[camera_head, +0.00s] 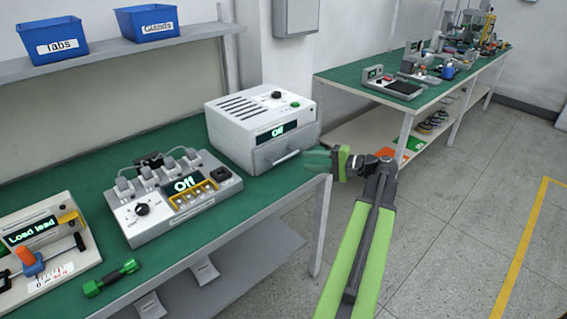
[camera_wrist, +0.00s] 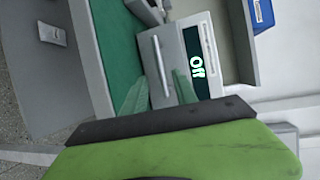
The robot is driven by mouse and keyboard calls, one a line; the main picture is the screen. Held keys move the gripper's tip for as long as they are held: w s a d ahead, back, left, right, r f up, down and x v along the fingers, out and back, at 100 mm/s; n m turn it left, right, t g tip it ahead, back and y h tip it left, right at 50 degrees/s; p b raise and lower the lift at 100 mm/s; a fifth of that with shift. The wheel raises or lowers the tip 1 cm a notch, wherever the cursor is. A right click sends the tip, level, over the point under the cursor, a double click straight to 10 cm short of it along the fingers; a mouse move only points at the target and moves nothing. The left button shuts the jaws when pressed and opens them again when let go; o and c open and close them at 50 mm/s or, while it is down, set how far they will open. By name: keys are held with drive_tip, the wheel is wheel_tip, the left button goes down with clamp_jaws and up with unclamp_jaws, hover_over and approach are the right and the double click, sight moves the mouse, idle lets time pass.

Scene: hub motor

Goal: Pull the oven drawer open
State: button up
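The oven (camera_head: 262,112) is a white-grey box with a vented top and a display reading "Off". It stands at the right end of the green bench. Its drawer front (camera_head: 272,155) looks closed and carries a light bar handle (camera_head: 287,158). My gripper (camera_head: 312,161) is just right of the handle, its green fingers pointing at the oven. In the wrist view, turned sideways, the fingers (camera_wrist: 160,82) are open, with the handle (camera_wrist: 160,66) showing between them. I cannot tell whether they reach around the handle; no grip shows.
The green bench (camera_head: 85,190) holds a test unit (camera_head: 172,195) reading "Off", a "Load lead" device (camera_head: 45,240) and a green-black tool (camera_head: 110,277). Blue bins (camera_head: 148,22) sit on a shelf above. Open floor (camera_head: 450,210) lies to the right, before another bench (camera_head: 345,75).

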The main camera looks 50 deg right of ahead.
sight(287, 158)
drive_tip(key=b+x, duration=0.1)
drive_tip(key=x, duration=0.8)
drive_tip(key=shift+w+a+f, duration=0.1)
drive_tip(key=shift+w, duration=0.2)
clamp_jaws()
idle(0.7)
